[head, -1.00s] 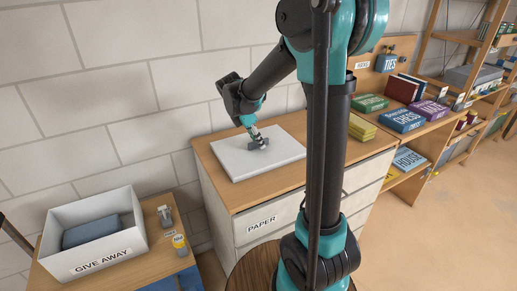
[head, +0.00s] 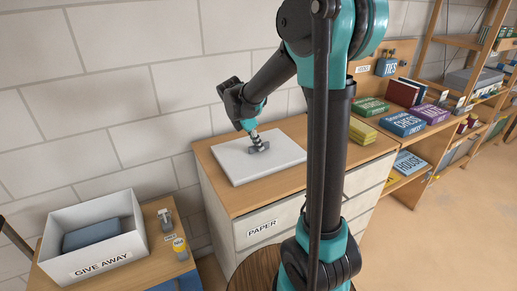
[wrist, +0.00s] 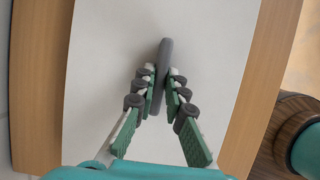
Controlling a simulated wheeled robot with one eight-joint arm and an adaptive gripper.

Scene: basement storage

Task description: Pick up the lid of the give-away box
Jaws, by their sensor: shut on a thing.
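The lid (head: 236,160) is a flat white panel with a grey bar handle (wrist: 164,62). It lies on top of the wooden-topped paper cabinet, and in the wrist view it fills most of the picture (wrist: 110,60). My gripper (head: 258,147) is over the lid's middle, pointing down. In the wrist view my gripper (wrist: 161,90) has its two fingers closed on either side of the handle. The give-away box (head: 104,265) is a white open box at the lower left, with a blue-grey thing inside. I see no clear gap between lid and cabinet.
The paper cabinet (head: 262,230) stands against the block wall. A spray bottle (head: 166,220) and a yellow-labelled jar (head: 180,247) stand right of the box. Shelves with boxed games (head: 402,124) are at the right. Floor at the right is clear.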

